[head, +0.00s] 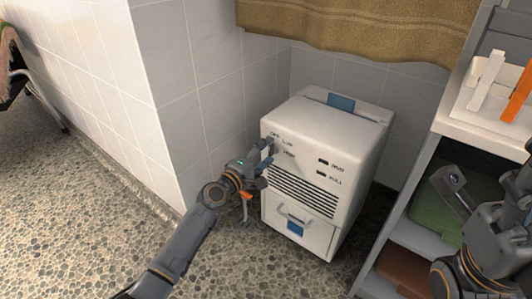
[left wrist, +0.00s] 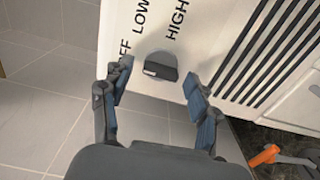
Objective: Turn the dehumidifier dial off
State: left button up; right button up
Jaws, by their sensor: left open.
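The white dehumidifier (head: 350,140) stands on the pebbled floor against the tiled corner. Its dark dial (left wrist: 161,65) shows in the left wrist view below the LOW and HIGH labels, with the OFF label partly hidden by a finger. I cannot tell which label the dial points to. My left gripper (head: 267,150) is at the upper left of the dehumidifier's front. In the left wrist view my left gripper (left wrist: 157,73) is open, one finger on each side of the dial, with gaps visible. My right gripper (head: 490,190) is partly cut off at the right edge.
A grey shelf unit (head: 415,195) stands right of the dehumidifier, with a white tray (head: 475,115) on top and a green item (head: 437,205) inside. A brown towel (head: 350,25) hangs above.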

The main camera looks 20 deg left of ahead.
pick_arm(q)
jog(key=v, duration=1.2)
jog(key=shift+r, duration=0.15)
